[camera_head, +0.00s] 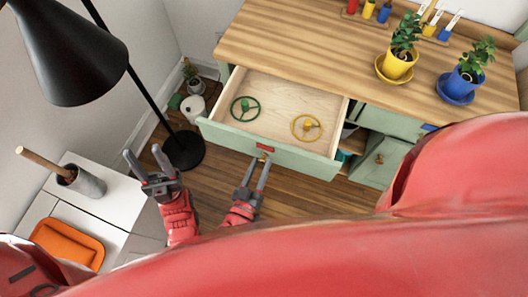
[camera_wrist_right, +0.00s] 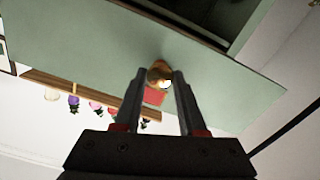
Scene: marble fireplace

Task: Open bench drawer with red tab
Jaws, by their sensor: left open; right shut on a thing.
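The bench (camera_head: 300,45) has a wooden top and pale green drawers. Its drawer with the red tab (camera_head: 267,149) stands pulled out, with a green front (camera_head: 215,133) and a pale wooden inside. My right gripper (camera_head: 257,172) is at the front of this drawer, shut on its small brass knob (camera_head: 264,157). The right wrist view shows the knob (camera_wrist_right: 160,74) between the fingertips, beside the red tab (camera_wrist_right: 154,96). My left gripper (camera_head: 145,162) is open and empty, left of the drawer and apart from it.
Inside the drawer lie a green valve wheel (camera_head: 245,108) and a yellow valve wheel (camera_head: 306,127). A black floor lamp (camera_head: 184,150) stands left of the drawer. A white cabinet (camera_head: 100,190) is at the left. Potted plants, yellow (camera_head: 398,66) and blue (camera_head: 462,82), stand on the bench top.

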